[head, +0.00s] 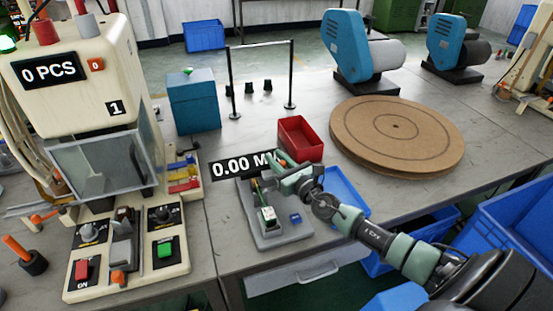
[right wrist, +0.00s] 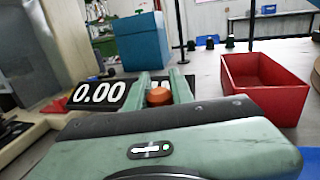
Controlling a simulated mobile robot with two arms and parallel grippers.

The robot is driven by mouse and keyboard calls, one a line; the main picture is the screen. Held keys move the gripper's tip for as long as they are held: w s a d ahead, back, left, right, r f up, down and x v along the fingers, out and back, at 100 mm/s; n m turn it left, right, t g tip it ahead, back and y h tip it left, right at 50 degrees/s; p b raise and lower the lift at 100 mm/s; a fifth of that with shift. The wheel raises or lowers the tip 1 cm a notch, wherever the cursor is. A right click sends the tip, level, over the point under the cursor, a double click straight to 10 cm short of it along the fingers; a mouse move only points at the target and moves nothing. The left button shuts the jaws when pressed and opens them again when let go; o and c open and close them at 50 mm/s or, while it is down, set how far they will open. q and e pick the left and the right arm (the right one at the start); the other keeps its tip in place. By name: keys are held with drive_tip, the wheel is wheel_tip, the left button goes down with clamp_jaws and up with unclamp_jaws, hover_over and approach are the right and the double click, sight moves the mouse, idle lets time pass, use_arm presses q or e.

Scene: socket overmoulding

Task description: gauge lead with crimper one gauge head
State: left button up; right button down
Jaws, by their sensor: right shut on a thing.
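Crimper one (head: 75,90) is the cream machine at the left of the head view, marked 1, with a counter reading 0 PCS. The gauge (head: 290,236) is a grey stand in the middle of the bench, with a small upright unit and a blue button on it. Its black display (head: 232,166) reads 0.00 and also shows in the right wrist view (right wrist: 98,94). My right gripper (head: 284,172) is above the gauge, shut on a small orange piece (right wrist: 159,96) between its fingers. I cannot tell whether a lead hangs from it. My left gripper is not in view.
A red bin (head: 301,138) stands just behind my right gripper, and a blue tray (head: 345,188) lies to its right. A teal box (head: 194,101) and a thin black frame (head: 291,75) stand behind. A round brown turntable (head: 397,130) fills the back right.

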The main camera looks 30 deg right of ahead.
idle(0.8)
drive_tip(key=shift+a, duration=0.15)
drive_tip(key=a+p, duration=0.1)
drive_tip(key=a, duration=0.1)
drive_tip(key=w+a+p, duration=0.1)
drive_tip(key=shift+a+r, duration=0.1)
drive_tip(key=shift+a, duration=0.5)
drive_tip(key=c, duration=1.2)
unclamp_jaws()
drive_tip(key=shift+a, duration=0.15)
